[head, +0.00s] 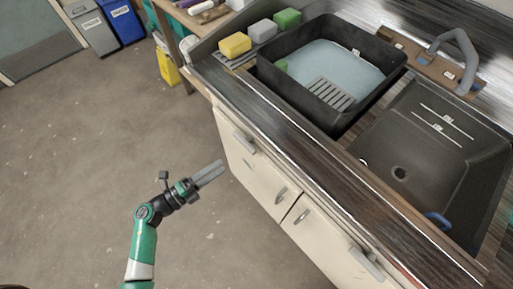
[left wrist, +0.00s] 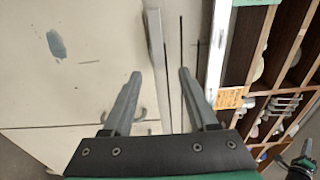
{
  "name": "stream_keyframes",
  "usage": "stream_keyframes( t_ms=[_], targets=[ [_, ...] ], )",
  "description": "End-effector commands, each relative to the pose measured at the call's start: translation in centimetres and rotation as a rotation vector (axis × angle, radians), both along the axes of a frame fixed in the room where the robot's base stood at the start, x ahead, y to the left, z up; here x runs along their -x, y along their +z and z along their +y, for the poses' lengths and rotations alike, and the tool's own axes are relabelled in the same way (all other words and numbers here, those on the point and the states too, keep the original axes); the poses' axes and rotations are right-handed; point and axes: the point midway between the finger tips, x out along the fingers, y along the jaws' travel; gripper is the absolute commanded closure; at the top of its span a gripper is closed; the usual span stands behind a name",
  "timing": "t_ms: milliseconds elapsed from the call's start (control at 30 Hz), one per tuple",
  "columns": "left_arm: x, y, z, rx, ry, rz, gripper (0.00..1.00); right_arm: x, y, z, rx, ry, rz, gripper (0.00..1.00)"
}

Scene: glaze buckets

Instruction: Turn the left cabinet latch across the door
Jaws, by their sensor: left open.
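The left cabinet latch (head: 245,142) is a short light grey bar near the top of the left cream cabinet door (head: 250,170), under the counter edge. In the head view it lies roughly along the line of that edge. My left gripper (head: 222,170) is open and empty, in front of the cabinet and below the latch in the picture, its fingers pointing toward the door. The two fingers also show apart in the left wrist view (left wrist: 158,72). A long grey bar shows between them there; I cannot tell if it is the latch.
A second grey latch (head: 367,262) and curved handles (head: 281,195) are on the cabinet front. A black tub (head: 290,95) and a sink (head: 410,170) are above on the counter. A yellow container (head: 168,67) stands on the floor. The floor left of the cabinet is clear.

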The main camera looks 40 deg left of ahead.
Motion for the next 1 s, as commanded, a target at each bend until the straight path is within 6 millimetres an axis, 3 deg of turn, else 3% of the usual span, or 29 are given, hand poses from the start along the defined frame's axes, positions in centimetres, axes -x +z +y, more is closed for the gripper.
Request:
stream_keyframes(
  t_ms=[133,367,800,1000],
  targets=[
    [1.1,-0.5,1.3,0.018,0.057,0.014,0.41,0.0,0.1,0.0,0.0,0.0,0.0,1.0],
    [0.3,-0.6,1.3,0.015,0.056,0.013,0.41,0.0,-0.2,0.0,0.0,0.0,0.001,1.0],
    [-8.5,-0.6,-0.1,0.014,0.055,0.008,0.41,0.0,-2.9,0.0,0.0,0.0,0.0,1.0],
    [-10.4,-0.5,-0.3,0.016,0.058,0.011,0.41,0.0,-3.2,0.0,0.0,0.0,0.0,1.0]
  ],
)
